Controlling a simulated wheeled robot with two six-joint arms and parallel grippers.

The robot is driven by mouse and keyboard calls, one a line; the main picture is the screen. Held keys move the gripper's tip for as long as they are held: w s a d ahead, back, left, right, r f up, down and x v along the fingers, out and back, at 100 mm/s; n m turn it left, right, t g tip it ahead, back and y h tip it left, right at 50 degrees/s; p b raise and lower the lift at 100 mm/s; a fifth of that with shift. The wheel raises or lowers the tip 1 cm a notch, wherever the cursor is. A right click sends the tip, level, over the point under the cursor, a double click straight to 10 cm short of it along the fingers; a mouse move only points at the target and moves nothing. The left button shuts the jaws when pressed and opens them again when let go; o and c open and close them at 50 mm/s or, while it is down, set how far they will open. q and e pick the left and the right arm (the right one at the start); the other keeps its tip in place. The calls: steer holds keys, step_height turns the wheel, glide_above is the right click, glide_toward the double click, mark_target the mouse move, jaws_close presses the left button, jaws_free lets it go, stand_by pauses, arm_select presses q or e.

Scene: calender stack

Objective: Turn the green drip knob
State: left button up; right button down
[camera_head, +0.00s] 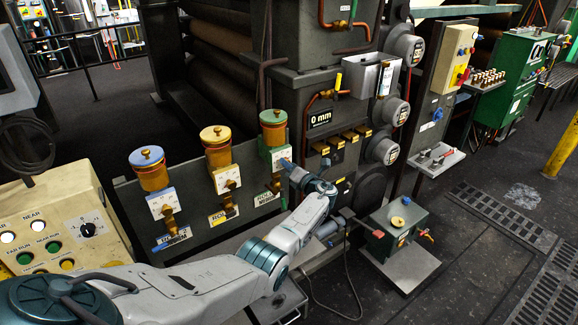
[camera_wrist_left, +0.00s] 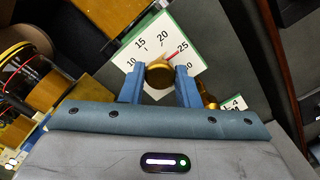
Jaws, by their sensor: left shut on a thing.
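The green-topped drip oiler (camera_head: 273,118) is the rightmost of three amber oilers on a dark panel. Its white dial plate (camera_head: 281,154) is partly hidden behind my left gripper (camera_head: 289,164). In the left wrist view, the round brass knob (camera_wrist_left: 159,74) sits in front of the green-edged dial plate (camera_wrist_left: 185,38), marked 10, 15, 20 and 25. My right gripper is in neither view.
A blue-topped oiler (camera_head: 149,170) and a yellow-topped oiler (camera_head: 217,147) stand left of the green one. A cream button box (camera_head: 60,222) is at the left. A small green box (camera_head: 395,228) stands right of my arm. Open floor lies at the right.

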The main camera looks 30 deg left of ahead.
arm_select(q)
steer(key=shift+f, duration=0.15)
steer(key=o, duration=1)
steer(key=shift+c, duration=0.2)
steer(key=shift+d, duration=0.1)
steer(key=b+v, duration=0.2)
steer(key=v, duration=0.8)
steer(key=shift+d, duration=0.3)
steer(key=shift+s, duration=0.1)
